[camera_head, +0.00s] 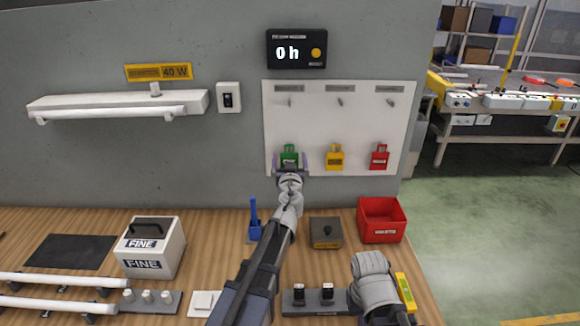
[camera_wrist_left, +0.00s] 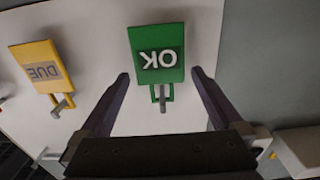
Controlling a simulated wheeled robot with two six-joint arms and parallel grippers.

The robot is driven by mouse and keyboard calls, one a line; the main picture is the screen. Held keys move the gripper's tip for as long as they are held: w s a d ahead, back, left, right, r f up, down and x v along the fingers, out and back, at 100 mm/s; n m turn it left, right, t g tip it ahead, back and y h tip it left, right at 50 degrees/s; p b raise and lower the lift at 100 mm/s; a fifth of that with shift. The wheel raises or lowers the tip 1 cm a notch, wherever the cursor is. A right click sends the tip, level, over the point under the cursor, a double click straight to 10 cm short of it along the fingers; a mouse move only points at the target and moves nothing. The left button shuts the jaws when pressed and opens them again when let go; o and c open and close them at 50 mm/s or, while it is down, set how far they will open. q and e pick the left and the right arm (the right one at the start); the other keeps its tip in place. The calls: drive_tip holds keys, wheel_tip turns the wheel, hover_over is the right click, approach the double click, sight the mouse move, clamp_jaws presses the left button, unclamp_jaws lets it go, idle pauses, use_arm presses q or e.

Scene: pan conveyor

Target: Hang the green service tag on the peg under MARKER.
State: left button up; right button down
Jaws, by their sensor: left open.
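The green tag (camera_head: 289,152) hangs on a lower peg at the left of the white board (camera_head: 340,128). In the left wrist view the green tag (camera_wrist_left: 157,52) reads OK upside down, its loop on a peg (camera_wrist_left: 162,105). My left gripper (camera_head: 290,163) is in front of it, open. In the wrist view its fingertips (camera_wrist_left: 160,74) stand either side of the tag's loop end, apart from it. Three upper pegs, one at the left (camera_head: 290,102), are empty under small labels too blurred to read.
A yellow tag (camera_head: 335,158) and a red tag (camera_head: 380,158) hang to the right on the same board. A red bin (camera_head: 381,222), a dark box (camera_head: 326,233) and a blue item (camera_head: 254,222) stand on the wooden bench below. The board's middle is clear.

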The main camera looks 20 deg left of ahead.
use_arm(q)
drive_tip(key=shift+w+a, duration=0.1)
drive_tip(key=shift+w, duration=0.25)
drive_tip(key=shift+c, duration=0.2)
drive_tip(key=c, duration=1.2)
